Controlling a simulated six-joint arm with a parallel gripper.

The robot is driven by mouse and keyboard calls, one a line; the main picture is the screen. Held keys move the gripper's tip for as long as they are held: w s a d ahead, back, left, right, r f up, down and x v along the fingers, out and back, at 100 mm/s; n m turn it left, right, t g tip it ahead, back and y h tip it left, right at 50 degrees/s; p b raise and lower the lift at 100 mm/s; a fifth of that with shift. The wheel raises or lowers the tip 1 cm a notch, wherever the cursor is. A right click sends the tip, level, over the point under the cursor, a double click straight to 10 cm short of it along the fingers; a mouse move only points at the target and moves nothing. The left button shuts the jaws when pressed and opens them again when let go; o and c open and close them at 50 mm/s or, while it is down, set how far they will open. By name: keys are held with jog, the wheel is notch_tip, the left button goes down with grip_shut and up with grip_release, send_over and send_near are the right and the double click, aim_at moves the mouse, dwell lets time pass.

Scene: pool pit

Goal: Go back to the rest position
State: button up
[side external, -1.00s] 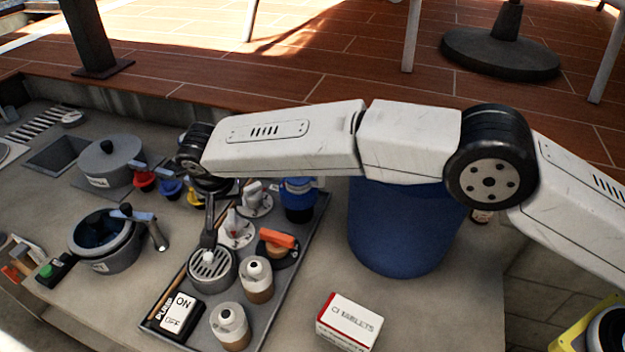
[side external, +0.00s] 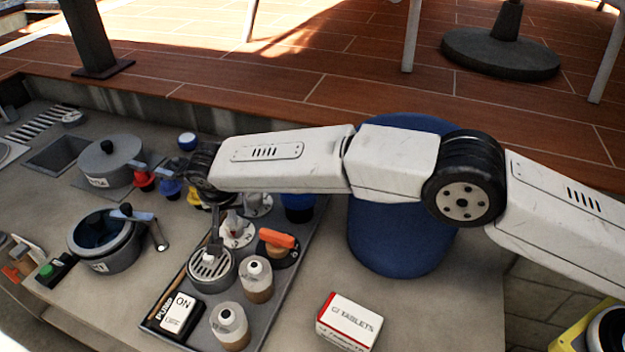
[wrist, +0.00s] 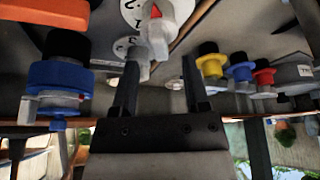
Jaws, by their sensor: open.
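My gripper (side external: 215,228) hangs below my wrist at the left end of my arm, over the grey tray (side external: 262,325). Its fingertips are partly hidden by my arm and hard to make out. In the wrist view my gripper (wrist: 160,92) has its two dark fingers apart, with nothing clearly held between them. A round slotted grey lid (side external: 207,268) is just below it in the side view. White dial handles (side external: 238,232) stand close by, and one grey-white handle shows near the left finger in the wrist view.
An orange-handled valve (side external: 278,240), two bottles (side external: 257,280) and an ON/OFF switch (side external: 178,315) crowd the tray. A blue bin (side external: 395,235) stands behind my arm. Grey pots (side external: 108,165) are at the left. A tablets box (side external: 349,322) is at the front; counter beside it is clear.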

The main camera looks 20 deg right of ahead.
aim_at(231, 215)
jog(key=shift+x, duration=1.45)
jog(key=shift+r, duration=0.1)
jog(key=shift+d+v, duration=0.4)
jog(key=shift+v, duration=3.35)
jog(key=shift+a+x, duration=0.2)
jog(key=shift+x, duration=1.75)
jog(key=shift+a+x, duration=0.2)
jog(key=shift+x, duration=1.7)
jog(key=shift+d+n+y, duration=0.1)
jog(key=shift+n+y, duration=0.45)
jog(key=shift+n, duration=0.85)
jog(key=shift+n+y, duration=0.55)
jog(key=shift+n, duration=0.85)
jog(key=shift+n+y, duration=0.5)
jog(key=shift+n, duration=0.8)
jog(key=shift+d+n+g+y, duration=0.1)
jog(key=shift+n+g+y, duration=0.35)
jog(key=shift+n, duration=1.15)
